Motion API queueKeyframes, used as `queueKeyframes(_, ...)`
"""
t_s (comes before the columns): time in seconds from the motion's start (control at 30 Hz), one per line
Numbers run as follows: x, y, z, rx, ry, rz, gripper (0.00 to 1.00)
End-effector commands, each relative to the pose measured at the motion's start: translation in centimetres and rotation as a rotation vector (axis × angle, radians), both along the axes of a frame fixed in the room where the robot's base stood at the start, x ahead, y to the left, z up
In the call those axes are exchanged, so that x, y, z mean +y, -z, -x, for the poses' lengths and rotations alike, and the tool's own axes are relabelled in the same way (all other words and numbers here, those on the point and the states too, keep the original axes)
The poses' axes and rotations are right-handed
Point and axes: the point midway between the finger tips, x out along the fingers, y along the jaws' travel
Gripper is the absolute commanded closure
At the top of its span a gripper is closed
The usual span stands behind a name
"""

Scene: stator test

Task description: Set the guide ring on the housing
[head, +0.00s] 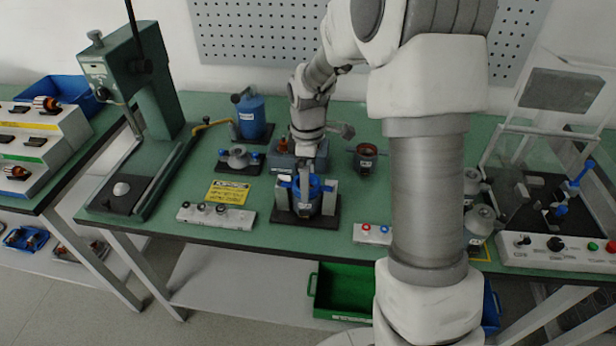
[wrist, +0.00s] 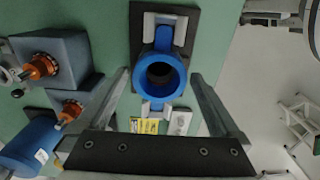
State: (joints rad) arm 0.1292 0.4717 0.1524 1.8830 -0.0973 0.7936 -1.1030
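The blue housing (head: 308,203) stands upright in a dark-based fixture with pale upright blocks, at the middle of the green bench. Its round blue top (wrist: 140,78) shows in the wrist view, open in the centre and dark inside, with blue tabs on two opposite sides. I cannot tell whether this top is a separate guide ring or part of the housing. My gripper (wrist: 160,78) is above it, its two fingers spread wide on either side, with visible gaps to the blue rim. In the head view the fingertips are partly hidden.
A blue canister (head: 251,117), a blue-knobbed part on a black base (head: 239,160) and a dark cup (head: 366,158) surround the fixture. A green press (head: 143,90) stands left; a clear-walled test station (head: 545,200) is right. A knobbed strip (head: 216,216) lies front left.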

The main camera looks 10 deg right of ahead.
Motion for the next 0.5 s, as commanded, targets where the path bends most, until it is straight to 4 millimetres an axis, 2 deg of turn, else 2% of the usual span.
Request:
queueKeyframes(0.27,0.0,-0.7,0.0,-0.002,0.0,0.0,0.0)
queueKeyframes(0.37,0.0,-2.2,-0.1,-0.004,0.0,0.001,0.0)
queueKeyframes(0.5,0.0,-5.4,-0.1,-0.005,0.001,0.0,0.0)
